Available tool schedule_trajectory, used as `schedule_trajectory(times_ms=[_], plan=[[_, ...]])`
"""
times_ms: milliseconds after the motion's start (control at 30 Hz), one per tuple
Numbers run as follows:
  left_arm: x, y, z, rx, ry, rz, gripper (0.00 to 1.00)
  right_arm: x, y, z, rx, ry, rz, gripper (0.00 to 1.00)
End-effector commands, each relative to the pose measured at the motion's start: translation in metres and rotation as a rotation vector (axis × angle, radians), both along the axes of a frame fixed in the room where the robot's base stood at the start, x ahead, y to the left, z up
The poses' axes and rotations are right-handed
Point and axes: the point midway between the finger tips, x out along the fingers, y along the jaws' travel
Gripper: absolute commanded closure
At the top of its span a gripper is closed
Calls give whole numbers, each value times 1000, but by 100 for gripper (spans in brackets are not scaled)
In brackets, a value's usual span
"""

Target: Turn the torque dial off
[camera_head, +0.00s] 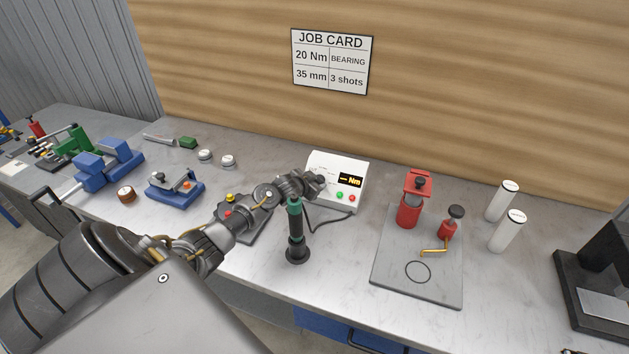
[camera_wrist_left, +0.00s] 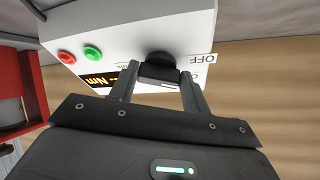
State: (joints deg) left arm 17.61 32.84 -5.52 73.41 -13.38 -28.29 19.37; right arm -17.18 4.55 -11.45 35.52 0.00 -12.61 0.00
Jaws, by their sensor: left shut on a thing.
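The torque controller (camera_head: 343,168) is a white box on the bench with a lit display reading "-- Nm" and a green and a red button. It also shows in the left wrist view (camera_wrist_left: 130,30), with an OFF label beside the dial. The dial (camera_wrist_left: 158,66) is a black knob on its front face. My left gripper (camera_head: 318,180) reaches the box's left front, and in the left wrist view (camera_wrist_left: 158,80) its two fingers are shut on the dial. In the head view the gripper hides the dial. The dial's exact setting is hard to read.
A black and green driver (camera_head: 296,232) stands upright just in front of my left gripper. A grey plate (camera_head: 392,278) with red tools lies to the right. Two white cylinders (camera_head: 508,230) stand beyond it. A job card (camera_head: 333,61) hangs on the wall.

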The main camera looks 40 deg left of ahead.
Motion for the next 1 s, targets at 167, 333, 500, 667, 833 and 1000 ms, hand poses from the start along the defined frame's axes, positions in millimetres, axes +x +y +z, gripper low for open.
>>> schedule_trajectory(times_ms=[167, 333, 500, 667, 833, 1000], plan=[[1, 0, 2, -14, -8, 18, 76, 0, 0, 1, 0, 0, 0, 64], [1, 0, 2, -17, -9, 20, 76, 0, 0, 1, 0, 0, 0, 64], [1, 0, 2, -17, -10, 20, 76, 0, 0, 1, 0, 0, 0, 64], [1, 0, 2, -16, -9, 20, 40, 0, 0, 1, 0, 0, 0, 64], [0, 0, 1, -16, -8, 20, 31, 0, -1, 1, -1, 0, 0, 64], [0, 0, 1, -17, -7, 20, 31, 0, -1, 1, -1, 1, 1, 64]])
